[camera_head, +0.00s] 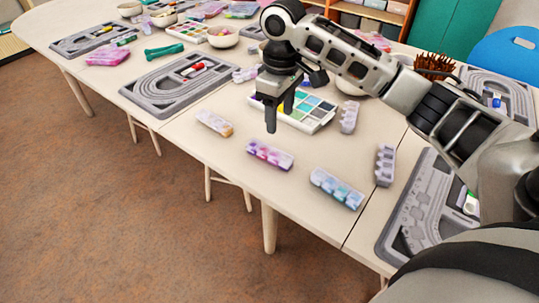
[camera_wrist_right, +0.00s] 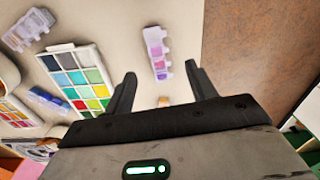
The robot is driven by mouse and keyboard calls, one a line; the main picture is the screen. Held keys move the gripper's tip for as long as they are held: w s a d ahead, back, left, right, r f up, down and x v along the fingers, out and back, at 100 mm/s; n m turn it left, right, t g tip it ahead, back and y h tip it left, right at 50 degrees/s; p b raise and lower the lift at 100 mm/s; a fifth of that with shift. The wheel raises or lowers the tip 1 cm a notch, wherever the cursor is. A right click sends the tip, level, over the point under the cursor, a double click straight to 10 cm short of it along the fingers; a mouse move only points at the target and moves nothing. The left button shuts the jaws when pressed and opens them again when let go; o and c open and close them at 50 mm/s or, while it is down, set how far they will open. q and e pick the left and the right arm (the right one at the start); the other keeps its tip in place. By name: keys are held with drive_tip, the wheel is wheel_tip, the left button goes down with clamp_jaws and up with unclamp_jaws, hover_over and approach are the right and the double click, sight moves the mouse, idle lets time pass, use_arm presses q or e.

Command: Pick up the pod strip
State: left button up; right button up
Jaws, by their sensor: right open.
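Several pod strips lie on the pale table. A pink and purple pod strip (camera_head: 270,154) lies just in front of and below my right gripper (camera_head: 279,112). My right gripper is open and empty, above the table. In the right wrist view, a clear pink and purple strip (camera_wrist_right: 157,52) shows ahead, between the lines of the open fingers (camera_wrist_right: 160,72). My left gripper is not in view.
A white palette of coloured squares (camera_head: 312,113) lies behind the gripper; it also shows in the wrist view (camera_wrist_right: 66,51). Grey strips (camera_head: 385,165) (camera_head: 349,117) lie to the right. Grey grooved bead boards (camera_head: 150,97) sit left and right. The table's front edge is close to the strips.

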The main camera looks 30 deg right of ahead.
drive_tip(key=d+r, duration=0.1)
drive_tip(key=b, duration=0.1)
hover_over(283, 157)
drive_tip(key=f, duration=1)
drive_tip(key=shift+w, duration=0.2)
drive_tip(key=shift+s+f, duration=0.15)
drive_tip(key=shift+f, duration=2.5)
drive_tip(key=c, duration=0.9)
